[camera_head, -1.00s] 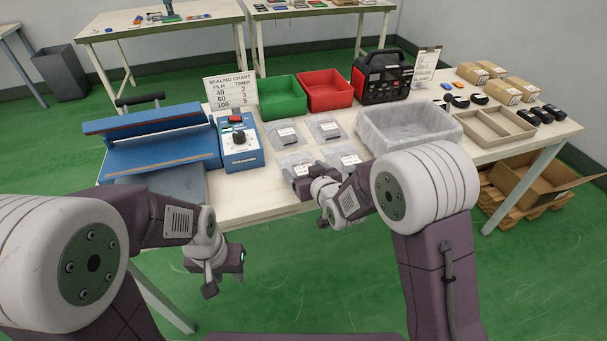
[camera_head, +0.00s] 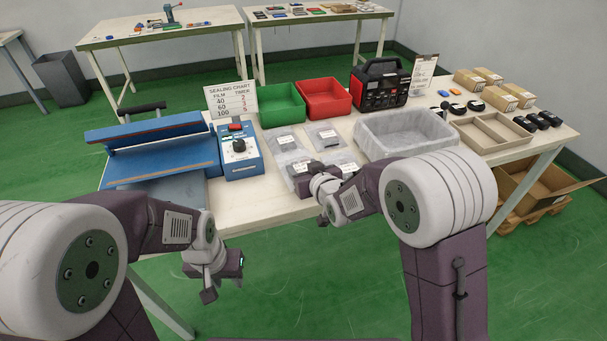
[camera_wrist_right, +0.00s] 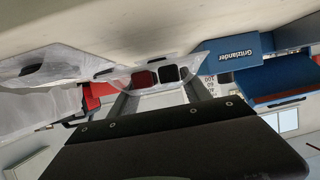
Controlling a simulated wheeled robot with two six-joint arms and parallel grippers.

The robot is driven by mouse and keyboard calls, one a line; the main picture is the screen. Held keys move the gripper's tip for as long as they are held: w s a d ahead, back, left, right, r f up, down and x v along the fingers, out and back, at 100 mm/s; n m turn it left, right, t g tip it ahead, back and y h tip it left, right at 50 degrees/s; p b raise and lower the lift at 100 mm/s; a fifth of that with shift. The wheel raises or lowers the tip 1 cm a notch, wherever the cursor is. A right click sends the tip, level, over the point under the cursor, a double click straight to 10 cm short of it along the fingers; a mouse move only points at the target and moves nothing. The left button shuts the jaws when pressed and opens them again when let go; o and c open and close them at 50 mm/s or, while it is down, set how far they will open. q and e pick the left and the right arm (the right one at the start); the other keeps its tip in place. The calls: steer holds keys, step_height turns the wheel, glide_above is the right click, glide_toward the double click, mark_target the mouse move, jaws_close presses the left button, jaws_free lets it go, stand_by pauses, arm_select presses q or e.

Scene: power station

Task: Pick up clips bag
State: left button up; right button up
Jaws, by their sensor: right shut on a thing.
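Several clear bags lie on the table in the head view, including one at back left (camera_head: 285,139), one at back right (camera_head: 322,134) and one at front right (camera_head: 345,162). My right gripper (camera_head: 308,184) is at the front left bag (camera_head: 297,164) and hides part of it. In the right wrist view my right gripper (camera_wrist_right: 160,96) is shut on a clear bag (camera_wrist_right: 192,65) with dark pieces between the fingers. Its label is unreadable, so I cannot tell if it is the clips bag. My left gripper (camera_head: 224,284) hangs open and empty before the table.
A blue sealer (camera_head: 160,150) and its control box (camera_head: 240,155) stand left of the bags. Green (camera_head: 281,103) and red (camera_head: 323,98) bins are behind. A lined clear bin (camera_head: 405,135) is to the right. A power station (camera_head: 380,83) stands at the back.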

steer(key=w+d+r+p, duration=0.3)
steer(key=d+r, duration=0.4)
steer(key=d, duration=0.4)
steer(key=shift+w+p, duration=0.3)
steer(key=shift+p, duration=0.1)
